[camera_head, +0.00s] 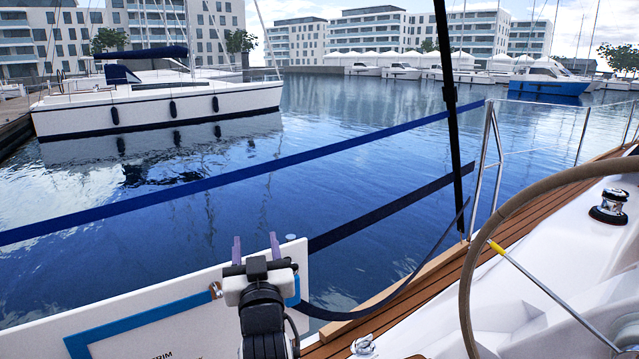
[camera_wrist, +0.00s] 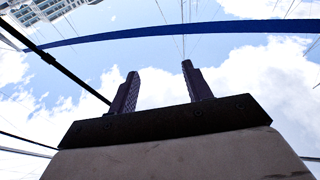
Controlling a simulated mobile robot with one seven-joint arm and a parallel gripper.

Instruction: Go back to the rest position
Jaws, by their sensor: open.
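My gripper (camera_head: 256,247) shows at the bottom of the head view, its two purple-grey fingers pointing up and apart. It is open with nothing between the fingers. It stands in front of a white panel (camera_head: 180,292) with a blue frame line and some printed text, partly hidden by my arm. In the wrist view my gripper (camera_wrist: 158,92) also shows open and empty, with sky and a blue strap (camera_wrist: 160,39) beyond the fingertips.
A steering wheel (camera_head: 466,290) with a brown rim stands at the right. A winch (camera_head: 609,207) sits on the white deck behind it. Blue straps (camera_head: 240,173) and a black pole (camera_head: 452,130) cross the view. Water and moored boats (camera_head: 160,105) lie beyond the teak edge.

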